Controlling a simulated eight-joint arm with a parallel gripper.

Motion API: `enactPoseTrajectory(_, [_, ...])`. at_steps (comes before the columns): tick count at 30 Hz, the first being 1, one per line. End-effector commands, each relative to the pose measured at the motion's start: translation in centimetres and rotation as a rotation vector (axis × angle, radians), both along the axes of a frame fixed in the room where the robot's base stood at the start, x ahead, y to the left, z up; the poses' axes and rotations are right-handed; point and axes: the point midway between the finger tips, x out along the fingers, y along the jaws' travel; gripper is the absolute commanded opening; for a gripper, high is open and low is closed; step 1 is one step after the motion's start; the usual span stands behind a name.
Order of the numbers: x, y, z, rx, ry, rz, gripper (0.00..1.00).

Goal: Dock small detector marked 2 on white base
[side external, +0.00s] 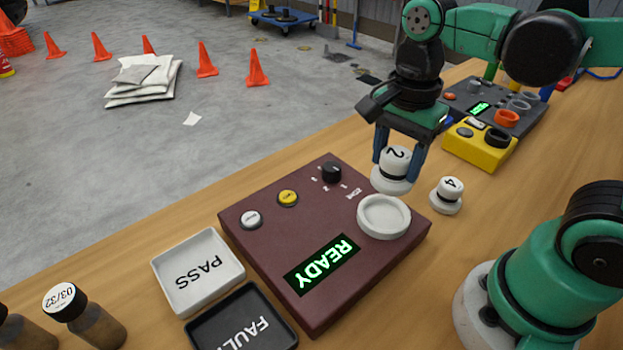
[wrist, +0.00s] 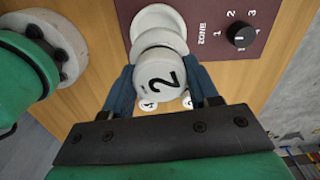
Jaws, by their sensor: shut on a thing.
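My gripper (side external: 400,158) is shut on the small white detector marked 2 (side external: 394,171). It holds the detector raised near the back right corner of the maroon panel. In the wrist view the detector (wrist: 161,78) sits between the two blue fingers, its 2 facing the camera. The round white base (side external: 384,217) is on the panel's right part, with a raised rim. In the side view the detector is above and behind the base, apart from it. In the wrist view the base (wrist: 155,18) is partly hidden behind the detector.
A detector marked 4 (side external: 447,194) stands on the table right of the panel. The maroon panel (side external: 290,222) has a READY screen, buttons and a zone knob (side external: 331,172). PASS (side external: 197,271) and FAULT (side external: 243,325) trays lie front left. A yellow box (side external: 480,146) stands behind.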

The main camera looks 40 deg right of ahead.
Motion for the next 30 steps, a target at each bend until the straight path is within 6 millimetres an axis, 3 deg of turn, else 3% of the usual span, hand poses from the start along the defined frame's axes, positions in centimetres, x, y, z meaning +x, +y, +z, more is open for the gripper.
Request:
enactPoseTrajectory(18, [-0.1, 0.1, -5.4, 0.0, 0.0, 0.004, 0.0])
enactPoseTrajectory(30, [-0.2, 0.1, -5.9, 0.0, 0.0, 0.004, 0.0])
